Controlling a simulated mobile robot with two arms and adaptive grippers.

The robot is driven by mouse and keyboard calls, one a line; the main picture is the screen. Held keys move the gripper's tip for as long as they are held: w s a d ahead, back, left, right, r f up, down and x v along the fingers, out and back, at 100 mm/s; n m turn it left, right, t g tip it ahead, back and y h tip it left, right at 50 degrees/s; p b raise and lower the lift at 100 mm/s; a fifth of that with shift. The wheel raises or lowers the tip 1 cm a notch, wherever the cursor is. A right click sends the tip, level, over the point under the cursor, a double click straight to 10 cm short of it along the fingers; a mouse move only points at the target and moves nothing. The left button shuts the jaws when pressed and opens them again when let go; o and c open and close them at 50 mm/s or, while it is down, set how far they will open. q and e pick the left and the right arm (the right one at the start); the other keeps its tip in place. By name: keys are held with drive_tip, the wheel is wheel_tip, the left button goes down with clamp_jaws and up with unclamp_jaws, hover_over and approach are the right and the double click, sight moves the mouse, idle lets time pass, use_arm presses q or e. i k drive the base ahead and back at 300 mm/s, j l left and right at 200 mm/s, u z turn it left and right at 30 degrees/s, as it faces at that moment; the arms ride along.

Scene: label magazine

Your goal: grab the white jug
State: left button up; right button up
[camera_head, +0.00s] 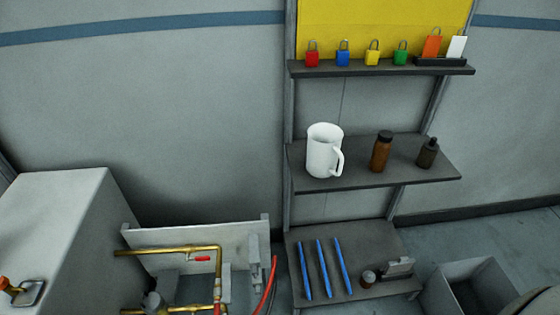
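The white jug (321,152) stands upright on the left part of the middle shelf (400,178) of a dark shelf rack. Its open top faces up and its handle is on the right side. Nothing touches it. Neither my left gripper nor my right gripper is in view.
A brown bottle (381,152) and a smaller dark dropper bottle (427,154) stand right of the jug. Several padlocks (372,53) line the upper shelf (380,70). Blue rods (322,268) lie on the lowest shelf. Brass piping (170,251) and a grey cabinet (60,220) stand at left.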

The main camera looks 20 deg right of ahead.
sight(324, 139)
drive_tip(key=z, duration=1)
